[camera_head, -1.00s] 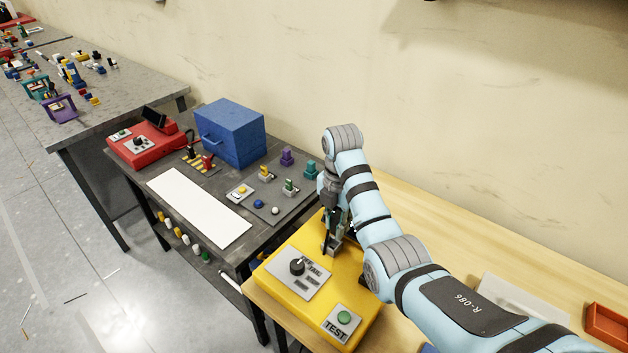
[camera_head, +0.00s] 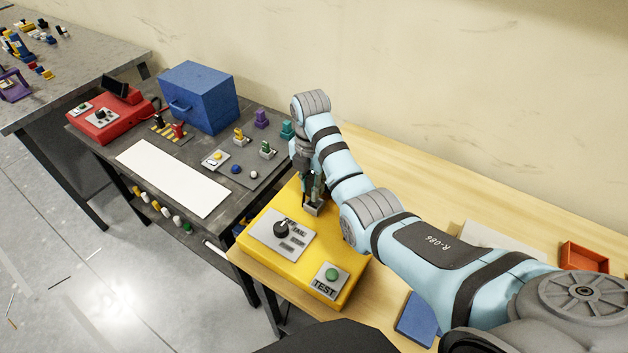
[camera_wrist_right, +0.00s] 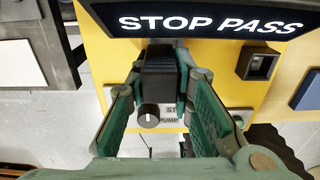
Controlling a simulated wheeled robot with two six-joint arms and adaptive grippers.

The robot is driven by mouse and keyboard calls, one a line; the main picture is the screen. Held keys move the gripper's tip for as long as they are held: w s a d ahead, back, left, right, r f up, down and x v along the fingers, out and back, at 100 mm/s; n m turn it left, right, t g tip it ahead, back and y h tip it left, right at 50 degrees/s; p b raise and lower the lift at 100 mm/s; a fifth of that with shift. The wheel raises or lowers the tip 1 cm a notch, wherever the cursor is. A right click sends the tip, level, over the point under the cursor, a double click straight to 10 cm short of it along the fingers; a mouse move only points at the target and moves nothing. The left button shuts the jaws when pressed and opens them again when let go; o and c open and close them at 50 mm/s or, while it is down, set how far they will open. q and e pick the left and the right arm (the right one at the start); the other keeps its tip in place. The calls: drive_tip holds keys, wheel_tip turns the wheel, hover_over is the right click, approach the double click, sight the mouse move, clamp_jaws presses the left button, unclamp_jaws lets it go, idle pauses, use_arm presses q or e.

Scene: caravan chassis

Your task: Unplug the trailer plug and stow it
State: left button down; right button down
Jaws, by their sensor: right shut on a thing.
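My right gripper (camera_head: 313,192) points down over the back part of the yellow test box (camera_head: 262,213). In the right wrist view my right gripper (camera_wrist_right: 163,88) has its green fingers shut on a black block-shaped plug (camera_wrist_right: 160,72). In the head view the fingers and arm mostly hide the plug. A grey square socket (camera_wrist_right: 258,63) with a dark opening stands on the yellow box, to the right of the plug in the wrist view. I cannot tell what the plug's lower end touches. My left gripper is not in view.
The yellow box carries a black knob (camera_head: 281,230) and a green TEST button (camera_head: 332,274). The left bench has a blue cabinet (camera_head: 207,100), a red device (camera_head: 108,122), a white sheet (camera_head: 172,178) and small connectors. An orange tray (camera_head: 584,257) lies far right.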

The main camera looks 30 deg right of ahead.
drive_tip(key=shift+w+f, duration=0.2)
drive_tip(key=shift+f, duration=0.45)
drive_tip(key=shift+s+f, duration=0.1)
drive_tip(key=shift+s+d, duration=0.1)
drive_tip(key=shift+s, duration=0.2)
drive_tip(key=shift+s+r, duration=0.3)
drive_tip(key=shift+s, duration=0.15)
drive_tip(key=shift+w+f, duration=0.15)
drive_tip(key=shift+w, duration=0.25)
drive_tip(key=shift+s+p, duration=0.2)
drive_tip(key=shift+p, duration=0.45)
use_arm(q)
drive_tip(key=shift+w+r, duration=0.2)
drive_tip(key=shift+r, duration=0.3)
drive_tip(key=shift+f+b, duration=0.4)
use_arm(e)
drive_tip(key=shift+f, duration=1.35)
